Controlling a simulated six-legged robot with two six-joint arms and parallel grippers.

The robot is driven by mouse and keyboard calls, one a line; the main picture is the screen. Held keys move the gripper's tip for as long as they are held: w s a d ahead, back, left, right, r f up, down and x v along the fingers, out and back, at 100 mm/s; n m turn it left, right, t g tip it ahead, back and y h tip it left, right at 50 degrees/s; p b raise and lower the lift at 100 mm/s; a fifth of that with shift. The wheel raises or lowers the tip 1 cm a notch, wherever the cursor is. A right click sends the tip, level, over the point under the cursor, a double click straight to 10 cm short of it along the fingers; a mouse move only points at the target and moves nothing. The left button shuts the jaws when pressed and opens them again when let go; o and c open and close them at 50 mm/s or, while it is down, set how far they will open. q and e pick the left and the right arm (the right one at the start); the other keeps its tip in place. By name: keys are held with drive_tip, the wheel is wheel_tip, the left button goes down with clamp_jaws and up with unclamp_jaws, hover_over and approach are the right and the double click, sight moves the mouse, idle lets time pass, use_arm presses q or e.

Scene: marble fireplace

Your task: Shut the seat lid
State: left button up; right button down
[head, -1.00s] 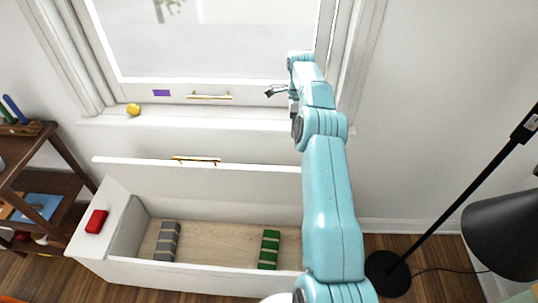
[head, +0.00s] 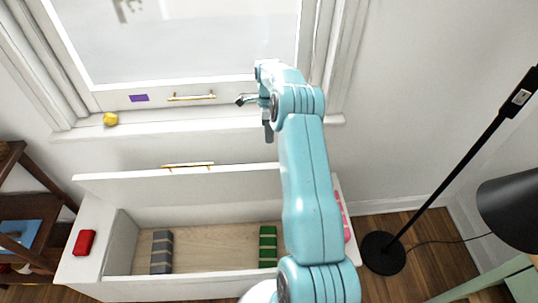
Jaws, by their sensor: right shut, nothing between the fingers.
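The white window seat's lid (head: 130,188) stands raised, tilted up at the back of the seat box. Its gold handle (head: 188,165) is on the lid's upper edge. The open box (head: 190,288) shows a wooden floor with a grey striped block (head: 161,252) and a green striped block (head: 268,246). My right gripper (head: 243,100) is shut and empty, above and to the right of the lid handle, near the window sill, and apart from the lid. My right arm hides the lid's right end. My left gripper is out of view.
A red block (head: 85,242) sits on the seat's left end. A yellow ball (head: 110,119) rests on the sill. A black lamp (head: 508,212) stands right, a dark shelf (head: 40,210) left.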

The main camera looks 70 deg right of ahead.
drive_tip(key=s+a+f+p, duration=0.1)
drive_tip(key=s+a+f, duration=0.1)
drive_tip(key=a+f, duration=0.2)
drive_tip(key=shift+s+f, duration=0.3)
drive_tip(key=shift+f, duration=0.1)
drive_tip(key=shift+a, duration=0.15)
drive_tip(key=shift+r, duration=0.1)
